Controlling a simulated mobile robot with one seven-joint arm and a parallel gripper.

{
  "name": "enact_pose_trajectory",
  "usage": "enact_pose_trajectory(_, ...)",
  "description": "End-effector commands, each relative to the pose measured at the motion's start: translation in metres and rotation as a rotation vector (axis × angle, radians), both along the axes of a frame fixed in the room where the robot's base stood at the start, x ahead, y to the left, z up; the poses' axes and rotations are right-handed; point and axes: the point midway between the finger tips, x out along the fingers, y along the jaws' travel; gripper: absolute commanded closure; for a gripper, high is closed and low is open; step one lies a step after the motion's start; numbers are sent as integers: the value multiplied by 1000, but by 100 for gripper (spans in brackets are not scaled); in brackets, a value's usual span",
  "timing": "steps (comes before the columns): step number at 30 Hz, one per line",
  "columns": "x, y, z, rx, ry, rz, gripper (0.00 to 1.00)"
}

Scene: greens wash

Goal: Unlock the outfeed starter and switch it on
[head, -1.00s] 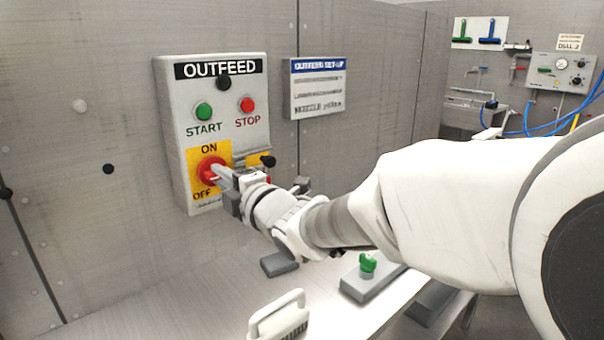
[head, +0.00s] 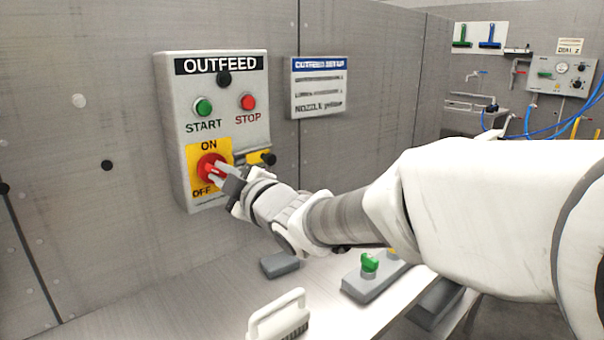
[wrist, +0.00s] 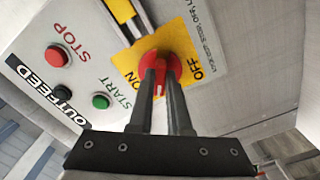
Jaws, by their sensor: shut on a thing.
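The OUTFEED starter box (head: 180,120) is fixed to the wall, with a green START button (head: 203,107) and a red STOP button (head: 247,102). Below them a red rotary knob (head: 207,165) sits on a yellow plate marked ON above and OFF below. A yellow piece with a black knob (head: 269,159) is at the plate's right. My gripper (head: 222,171) is shut on the red knob. In the wrist view the fingers (wrist: 160,88) stand on either side of the red knob (wrist: 154,62). The fingers partly hide the knob, so I cannot tell exactly where it points.
A set-up sign (head: 318,88) hangs right of the box. On the bench below are a white-handled brush (head: 279,314), a grey block (head: 280,264) and a grey base with a green knob (head: 369,263). Blue hoses and a panel (head: 560,78) are at the far right.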

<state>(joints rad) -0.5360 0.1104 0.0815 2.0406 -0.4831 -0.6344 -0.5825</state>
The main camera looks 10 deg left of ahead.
Motion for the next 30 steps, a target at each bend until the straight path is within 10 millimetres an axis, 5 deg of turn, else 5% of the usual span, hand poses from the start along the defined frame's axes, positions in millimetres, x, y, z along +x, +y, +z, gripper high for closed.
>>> enact_pose_trajectory(30,0,0,1,545,682,-1,100)
